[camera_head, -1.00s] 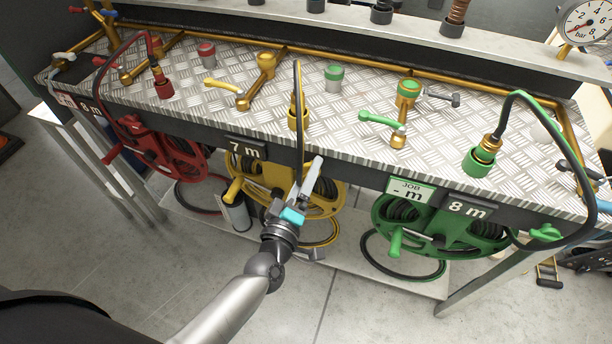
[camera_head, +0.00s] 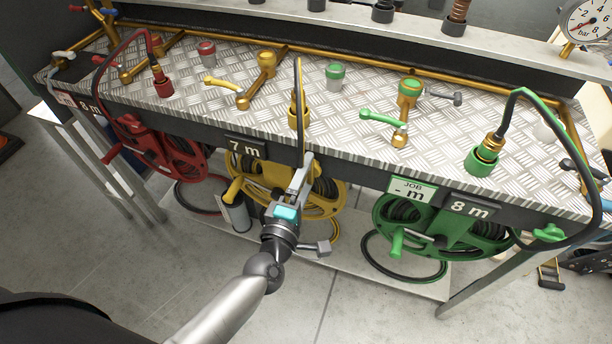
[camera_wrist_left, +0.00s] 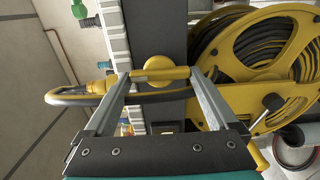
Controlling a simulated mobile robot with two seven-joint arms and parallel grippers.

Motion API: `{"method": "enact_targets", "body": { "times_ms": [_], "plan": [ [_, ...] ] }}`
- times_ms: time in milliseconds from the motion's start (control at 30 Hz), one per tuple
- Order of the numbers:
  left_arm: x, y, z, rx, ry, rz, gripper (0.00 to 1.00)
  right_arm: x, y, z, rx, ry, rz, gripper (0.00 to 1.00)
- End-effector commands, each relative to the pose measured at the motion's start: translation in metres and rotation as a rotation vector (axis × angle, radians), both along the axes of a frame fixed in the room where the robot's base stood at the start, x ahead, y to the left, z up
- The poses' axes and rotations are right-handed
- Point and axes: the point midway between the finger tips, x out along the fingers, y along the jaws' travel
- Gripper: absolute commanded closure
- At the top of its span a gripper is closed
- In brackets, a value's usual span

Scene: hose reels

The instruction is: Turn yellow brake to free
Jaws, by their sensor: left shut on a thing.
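The yellow hose reel (camera_head: 262,188) hangs under the bench edge beside the 7 m sign; it also shows in the left wrist view (camera_wrist_left: 231,62). The yellow brake (camera_wrist_left: 160,72), a round knob with a crossbar, sits on the dark bench edge beside the reel. My left gripper (camera_head: 306,160) is at the bench front, just right of the 7 m sign. In the left wrist view its fingertips (camera_wrist_left: 158,76) are at the two ends of the brake's crossbar, shut on it. My right gripper is not in view.
A black hose (camera_head: 299,85) runs from a yellow fitting (camera_head: 298,117) down past the gripper. A red reel (camera_head: 160,150) hangs to the left and a green reel (camera_head: 440,225) to the right. The yellow reel's crank handle (camera_head: 232,190) sticks out at left.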

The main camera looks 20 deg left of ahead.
Motion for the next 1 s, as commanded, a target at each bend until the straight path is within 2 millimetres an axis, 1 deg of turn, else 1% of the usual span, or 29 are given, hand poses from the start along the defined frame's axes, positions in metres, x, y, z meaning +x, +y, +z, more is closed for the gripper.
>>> {"method": "enact_targets", "body": {
  "times_ms": [267, 300, 333, 600, 733, 867, 1000],
  "plan": [
    [-0.001, -0.001, -0.001, -0.008, 0.004, -0.002, 0.63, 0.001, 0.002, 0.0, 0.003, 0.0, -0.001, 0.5],
    [-0.001, -0.001, -0.001, -0.009, 0.004, -0.002, 0.04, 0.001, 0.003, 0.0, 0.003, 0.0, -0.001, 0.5],
    [-0.001, -0.001, -0.001, -0.008, 0.004, -0.002, 0.01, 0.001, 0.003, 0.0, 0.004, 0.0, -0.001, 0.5],
    [-0.001, -0.001, -0.001, -0.005, 0.002, -0.001, 0.0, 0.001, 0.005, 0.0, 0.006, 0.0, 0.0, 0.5],
    [-0.009, 0.0, -0.001, -0.004, 0.003, -0.001, 0.0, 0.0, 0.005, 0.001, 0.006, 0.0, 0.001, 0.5],
    [-0.028, 0.0, -0.001, -0.003, 0.005, -0.002, 0.0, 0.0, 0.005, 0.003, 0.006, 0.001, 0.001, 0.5],
    [-0.056, 0.001, -0.001, -0.004, 0.006, -0.003, 0.0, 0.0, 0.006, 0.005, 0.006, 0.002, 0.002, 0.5]
  ]
}}
